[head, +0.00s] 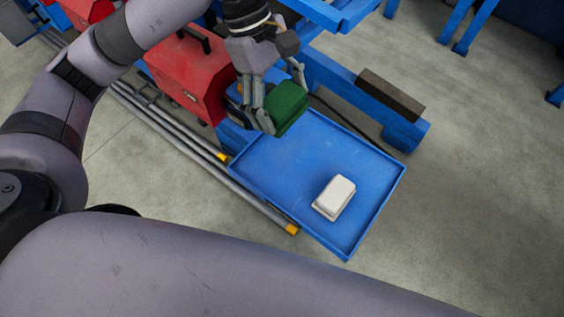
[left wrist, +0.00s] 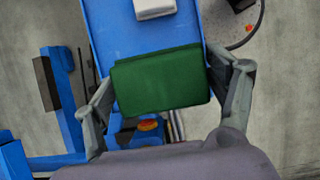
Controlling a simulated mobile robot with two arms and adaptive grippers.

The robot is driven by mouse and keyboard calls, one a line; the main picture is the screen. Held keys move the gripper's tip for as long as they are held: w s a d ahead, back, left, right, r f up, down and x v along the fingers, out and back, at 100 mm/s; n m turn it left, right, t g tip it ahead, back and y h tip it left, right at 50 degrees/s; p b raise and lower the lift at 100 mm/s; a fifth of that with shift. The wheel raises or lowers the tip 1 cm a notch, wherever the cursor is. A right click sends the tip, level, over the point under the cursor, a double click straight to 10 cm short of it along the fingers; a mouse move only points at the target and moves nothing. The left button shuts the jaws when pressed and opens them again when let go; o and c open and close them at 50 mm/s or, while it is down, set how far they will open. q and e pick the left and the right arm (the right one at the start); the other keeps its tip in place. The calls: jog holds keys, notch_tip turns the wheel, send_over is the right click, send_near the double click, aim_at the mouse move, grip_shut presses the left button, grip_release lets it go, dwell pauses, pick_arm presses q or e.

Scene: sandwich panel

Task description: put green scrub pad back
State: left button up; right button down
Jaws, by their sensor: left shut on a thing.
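The green scrub pad (head: 290,108) is held between the fingers of my left gripper (head: 279,107), above the back left end of a blue tray (head: 270,170). In the left wrist view the pad (left wrist: 161,82) spans the gap between both fingers of the left gripper (left wrist: 165,88), with the tray (left wrist: 115,22) below it. The left gripper is shut on the pad. A white block (head: 334,197) lies on the tray toward its front right; its edge also shows in the left wrist view (left wrist: 155,8). My right gripper is not in view.
A red toolbox (head: 192,78) stands left of the gripper. Grey rods with yellow ends (head: 200,150) run along the tray's left side. A blue frame beam with a dark block (head: 391,93) lies behind the tray. The tray's middle is clear.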

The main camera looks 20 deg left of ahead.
pick_arm(q)
jog(key=p, duration=0.2)
send_over(287, 167)
jog(key=a, duration=0.1)
jog(key=f, duration=1.4)
jog(key=shift+w+a+f, duration=0.15)
jog(key=shift+w+f, duration=0.05)
jog(key=shift+f, duration=0.15)
notch_tip(287, 167, down, 4)
jog(key=shift+f+p, duration=0.25)
jog(key=shift+p, duration=0.2)
jog(key=shift+f, duration=0.2)
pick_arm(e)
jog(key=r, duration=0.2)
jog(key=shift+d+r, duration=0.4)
pick_arm(q)
jog(key=shift+f, duration=0.1)
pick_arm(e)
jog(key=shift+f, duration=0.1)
pick_arm(q)
jog(key=shift+f+b, duration=0.15)
jog(key=shift+b, duration=0.15)
jog(key=o, duration=1.1)
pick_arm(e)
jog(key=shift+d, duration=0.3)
